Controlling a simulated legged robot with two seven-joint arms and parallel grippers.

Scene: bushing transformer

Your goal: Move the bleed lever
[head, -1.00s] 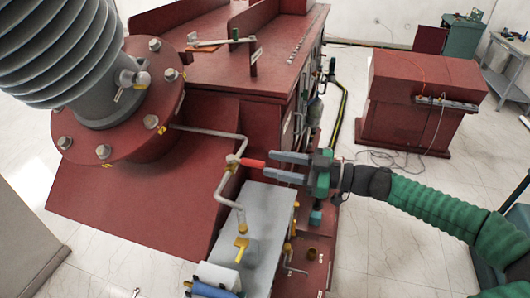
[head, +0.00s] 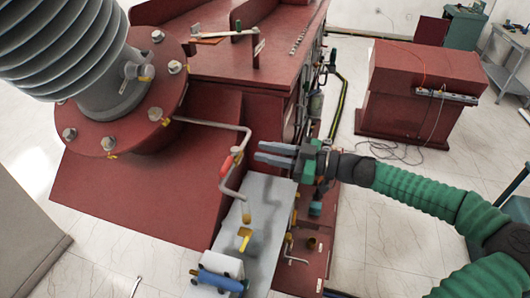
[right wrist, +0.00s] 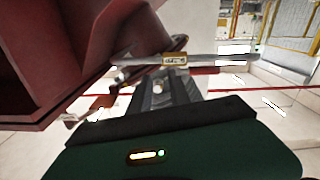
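The bleed lever (head: 227,166) is a short red handle on the thin grey bent pipe (head: 236,180) beside the bushing flange. It lies tilted, its lower end pointing down and left in the head view. My right gripper (head: 257,152) is just right of the lever and pipe, its two grey fingers pointing left with a narrow gap between them. It looks open and empty, apart from the lever. In the right wrist view, the fingers (right wrist: 160,92) point at a grey pipe with a yellow tag (right wrist: 175,60); the red handle is not clear there. My left gripper is not in view.
The ribbed grey bushing (head: 75,50) and its bolted red flange (head: 125,105) stand at the left. Below the lever are a grey box (head: 262,215), a yellow fitting (head: 244,236) and a blue cylinder (head: 220,281).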

